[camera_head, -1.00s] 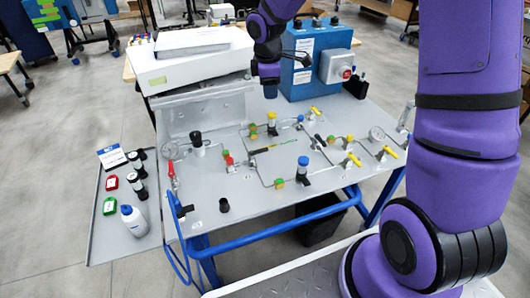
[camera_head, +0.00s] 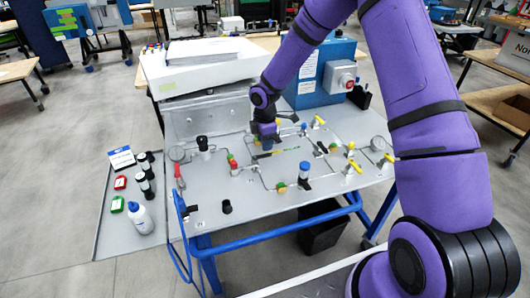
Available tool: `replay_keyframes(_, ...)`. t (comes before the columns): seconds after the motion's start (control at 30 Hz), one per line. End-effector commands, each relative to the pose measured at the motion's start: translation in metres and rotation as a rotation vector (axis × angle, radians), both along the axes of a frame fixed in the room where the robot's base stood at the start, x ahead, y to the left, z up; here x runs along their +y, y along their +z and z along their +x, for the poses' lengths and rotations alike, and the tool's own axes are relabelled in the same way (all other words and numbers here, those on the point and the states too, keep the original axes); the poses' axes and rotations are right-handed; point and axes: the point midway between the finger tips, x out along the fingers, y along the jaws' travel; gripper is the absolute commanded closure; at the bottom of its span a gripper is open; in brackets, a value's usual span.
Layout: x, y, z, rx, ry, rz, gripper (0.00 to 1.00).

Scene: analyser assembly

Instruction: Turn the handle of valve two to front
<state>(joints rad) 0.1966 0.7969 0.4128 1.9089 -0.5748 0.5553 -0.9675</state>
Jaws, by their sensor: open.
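The grey panel (camera_head: 250,205) carries thin tubing and several valves. Yellow valve handles show at the back (camera_head: 318,121) and at the right (camera_head: 354,166), with another farther right (camera_head: 390,157). A red handle (camera_head: 180,178) sits at the left. No valve number is readable, so I cannot tell which is valve two. My gripper (camera_head: 267,146) points down over the back middle of the panel, open, with its fingers small in the picture. It hides the yellow-capped cylinder there; whether it touches anything is unclear.
A blue-capped cylinder (camera_head: 304,171) and a black knob (camera_head: 203,145) stand up from the panel. A blue box (camera_head: 326,75) and a white case (camera_head: 200,66) stand behind. The panel's front is mostly clear.

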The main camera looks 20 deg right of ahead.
Motion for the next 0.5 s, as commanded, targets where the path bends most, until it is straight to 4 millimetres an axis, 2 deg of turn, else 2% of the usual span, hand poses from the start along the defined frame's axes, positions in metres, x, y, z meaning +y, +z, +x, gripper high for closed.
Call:
replay_keyframes(0.2, 0.001, -0.034, 0.0, 0.002, 0.0, 0.0, 0.57)
replay_keyframes(0.5, 0.0, -0.052, 0.0, 0.0, 0.0, -0.001, 0.57)
